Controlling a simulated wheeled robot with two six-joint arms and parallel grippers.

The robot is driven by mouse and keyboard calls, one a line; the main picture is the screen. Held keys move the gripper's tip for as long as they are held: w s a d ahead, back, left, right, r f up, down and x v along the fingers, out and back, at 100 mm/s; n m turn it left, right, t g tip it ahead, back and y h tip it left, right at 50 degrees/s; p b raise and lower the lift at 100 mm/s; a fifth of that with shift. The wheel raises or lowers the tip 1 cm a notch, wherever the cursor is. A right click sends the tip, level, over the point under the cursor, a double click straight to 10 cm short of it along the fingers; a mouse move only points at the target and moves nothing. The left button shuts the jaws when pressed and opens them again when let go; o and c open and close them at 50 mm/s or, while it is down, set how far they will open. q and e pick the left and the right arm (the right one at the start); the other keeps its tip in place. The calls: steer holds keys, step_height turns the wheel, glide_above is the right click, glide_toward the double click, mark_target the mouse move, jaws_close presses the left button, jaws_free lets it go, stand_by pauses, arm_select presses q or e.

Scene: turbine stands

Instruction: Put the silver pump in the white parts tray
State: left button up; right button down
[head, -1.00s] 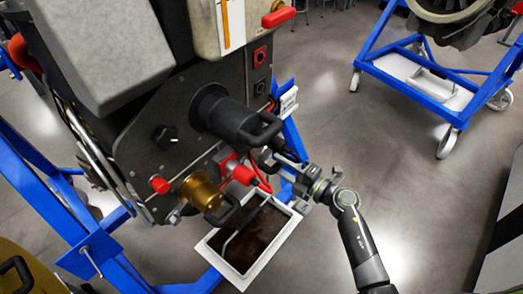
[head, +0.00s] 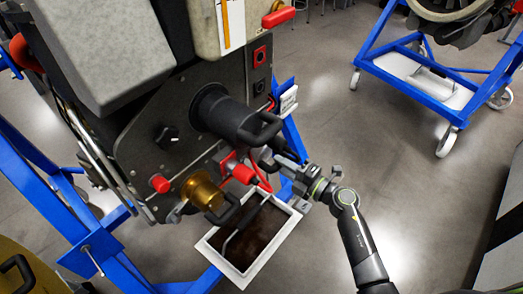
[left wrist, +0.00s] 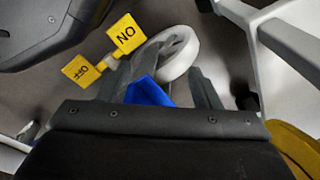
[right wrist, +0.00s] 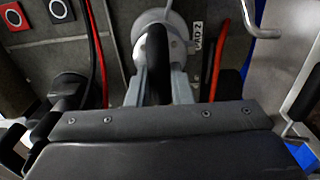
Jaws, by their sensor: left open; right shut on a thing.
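The silver pump (right wrist: 165,20) shows in the right wrist view as a pale round body with a black handle in front of it. My right gripper (right wrist: 158,92) is shut on that black handle. The pump sits close to a grey panel; I cannot tell whether it still touches its mount. In the head view my right gripper (head: 292,172) is beside the machine, and the pump is mostly hidden there. The white parts tray (head: 271,252), white-rimmed with a dark inside and a bar handle, lies below and left of that gripper. My left gripper (left wrist: 165,90) is open and empty.
A black cylinder with a handle (head: 225,112) and a brass pump (head: 203,192) stick out of the machine near the tray. Red hoses (right wrist: 219,55) run beside the silver pump. Blue stand beams (head: 115,265) flank the tray. The floor to the right is open.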

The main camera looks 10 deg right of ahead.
steer(key=shift+r, duration=0.1)
stand_by(0.3)
steer(key=shift+s+d, duration=0.3)
steer(key=shift+d, duration=0.05)
steer(key=shift+s+d, duration=0.15)
steer(key=shift+s+d+p, duration=0.4)
steer(key=shift+s+d, duration=0.1)
steer(key=shift+s, duration=0.05)
stand_by(0.4)
